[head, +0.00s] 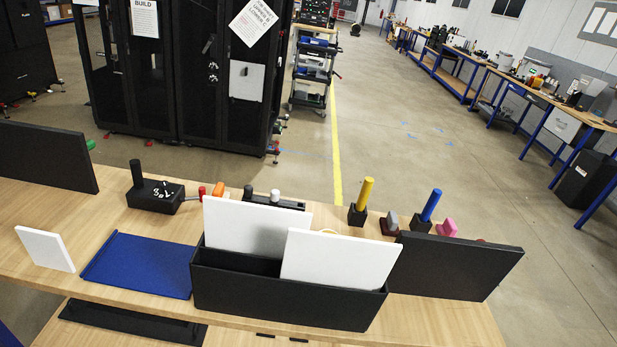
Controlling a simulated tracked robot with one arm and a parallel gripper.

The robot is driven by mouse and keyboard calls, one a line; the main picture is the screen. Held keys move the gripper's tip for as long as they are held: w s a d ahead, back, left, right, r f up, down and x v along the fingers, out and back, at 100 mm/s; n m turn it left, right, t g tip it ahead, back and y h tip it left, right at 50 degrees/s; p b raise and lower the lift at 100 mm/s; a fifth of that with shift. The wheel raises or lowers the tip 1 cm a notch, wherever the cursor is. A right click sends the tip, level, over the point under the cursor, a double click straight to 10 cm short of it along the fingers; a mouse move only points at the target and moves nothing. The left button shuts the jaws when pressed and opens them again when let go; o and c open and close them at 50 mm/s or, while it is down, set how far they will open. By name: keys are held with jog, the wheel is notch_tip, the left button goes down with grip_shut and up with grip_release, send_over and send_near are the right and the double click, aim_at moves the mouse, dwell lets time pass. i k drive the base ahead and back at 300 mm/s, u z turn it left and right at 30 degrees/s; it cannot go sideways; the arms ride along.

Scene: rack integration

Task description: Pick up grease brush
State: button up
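I cannot tell for sure which thing is the grease brush. A yellow upright handle (362,194) stands in a black block on the wooden table, behind the black bin. A blue upright handle (431,206) stands in another black block to its right. Any bristles on these are hidden. A small pink item (446,227) and a grey and dark red item (390,223) lie near them. My gripper is not in view.
The wooden table (420,322) holds a black bin (285,290) with white panels, a blue tray (140,265), a white plate (45,249), and black panels at left (45,157) and right (457,266). Black cabinets (180,70) stand behind; floor is open to the right.

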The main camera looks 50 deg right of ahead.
aim_at(368, 181)
jog(key=z, duration=0.3)
jog(key=i, duration=1.3)
jog(key=z, duration=1.1)
jog(key=i, duration=0.5)
jog(key=z, duration=0.25)
jog(key=k, duration=0.9)
jog(key=z, duration=0.2)
jog(key=i, duration=0.9)
jog(key=u, duration=0.15)
